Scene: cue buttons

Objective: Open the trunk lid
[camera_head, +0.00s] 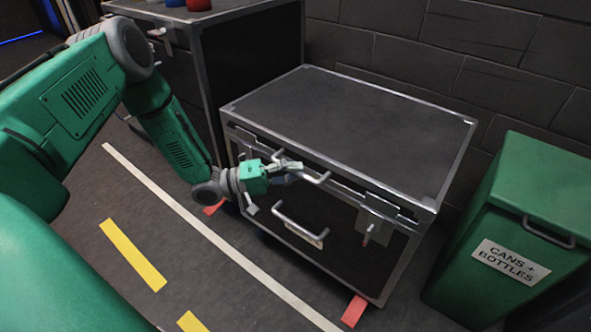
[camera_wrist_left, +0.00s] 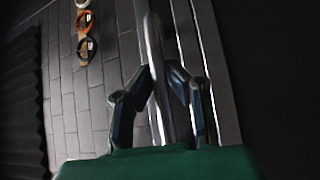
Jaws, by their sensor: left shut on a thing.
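A black trunk (camera_head: 285,190) with metal edges stands by the wall in the head view. Its flat lid (camera_head: 350,118) looks closed, and a lid handle (camera_head: 318,179) sits at the lid's front edge. My left gripper (camera_head: 292,172) is at that handle. In the left wrist view its two fingers (camera_wrist_left: 160,100) are on either side of the metal handle bar (camera_wrist_left: 153,45), shut on it. A second handle (camera_head: 298,222) is lower on the trunk's front, and a latch (camera_head: 372,228) hangs at its right. My right gripper is not in view.
A green bin (camera_head: 520,210) labelled "CANS + BOTTLES" stands right of the trunk. A taller black case (camera_head: 250,50) is behind it at the left. A brick wall (camera_head: 440,60) is behind the trunk. The floor in front, with white and yellow stripes, is clear.

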